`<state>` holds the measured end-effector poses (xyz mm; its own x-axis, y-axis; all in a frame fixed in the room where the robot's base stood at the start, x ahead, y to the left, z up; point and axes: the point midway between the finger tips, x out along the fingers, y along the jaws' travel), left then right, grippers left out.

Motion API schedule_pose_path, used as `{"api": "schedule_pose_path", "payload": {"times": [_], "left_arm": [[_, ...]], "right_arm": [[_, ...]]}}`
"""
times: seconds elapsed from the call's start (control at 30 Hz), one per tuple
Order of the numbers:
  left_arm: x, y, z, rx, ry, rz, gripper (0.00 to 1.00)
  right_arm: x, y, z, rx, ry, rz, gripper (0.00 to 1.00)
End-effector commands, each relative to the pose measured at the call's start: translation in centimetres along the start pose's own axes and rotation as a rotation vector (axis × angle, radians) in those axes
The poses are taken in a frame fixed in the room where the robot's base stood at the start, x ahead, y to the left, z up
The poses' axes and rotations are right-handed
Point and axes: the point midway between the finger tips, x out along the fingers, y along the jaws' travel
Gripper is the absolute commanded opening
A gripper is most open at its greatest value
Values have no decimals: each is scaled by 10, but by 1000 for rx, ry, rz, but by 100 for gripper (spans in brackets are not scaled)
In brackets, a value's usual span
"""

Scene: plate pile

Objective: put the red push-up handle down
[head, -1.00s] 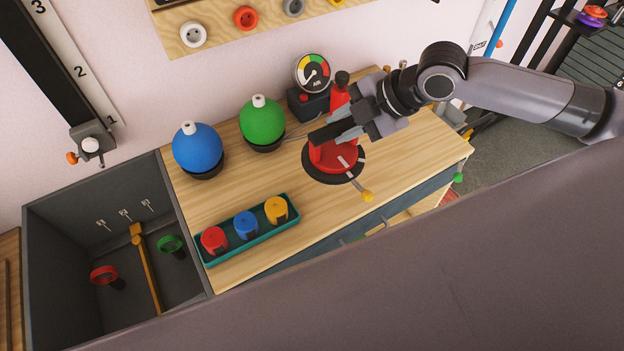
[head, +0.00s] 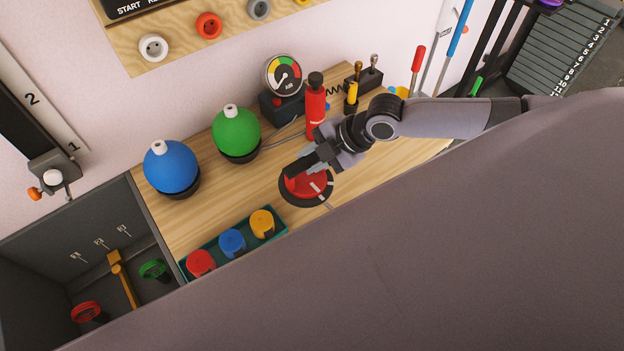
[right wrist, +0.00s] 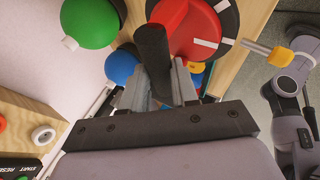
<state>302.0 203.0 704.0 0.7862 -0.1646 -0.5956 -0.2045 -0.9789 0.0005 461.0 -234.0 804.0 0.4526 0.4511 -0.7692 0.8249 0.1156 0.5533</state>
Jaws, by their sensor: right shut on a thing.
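The red push-up handle (head: 300,189) has a red turntable on a black disc with white marks, plus a dark grip bar. It is over the right part of the wooden bench (head: 262,187), right of the teal tray. My right gripper (head: 308,163) is shut on the dark grip bar, which runs between its fingers in the right wrist view (right wrist: 152,55). The disc also shows there beyond the fingers (right wrist: 195,35). I cannot tell whether its underside touches the bench. My left gripper is not in view.
The teal tray (head: 272,236) holds red, blue and yellow cups. Blue (head: 170,167) and green (head: 237,131) balls, a gauge (head: 284,75) and a red bottle (head: 316,108) stand behind. A grey bin (head: 35,250) is at left. Bare wood lies between the balls and tray.

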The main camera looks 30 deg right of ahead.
Motion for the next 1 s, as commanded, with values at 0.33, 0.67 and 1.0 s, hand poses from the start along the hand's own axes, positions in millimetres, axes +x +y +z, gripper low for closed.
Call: {"api": "schedule_pose_path", "payload": {"times": [0.33,0.67,1.0], "left_arm": [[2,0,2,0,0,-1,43],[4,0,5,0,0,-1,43],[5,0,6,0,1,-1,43]], "right_arm": [[29,-18,11,-1,3,8,0],[59,-39,23,-1,3,9,0],[60,-40,24,-2,2,9,0]]}}
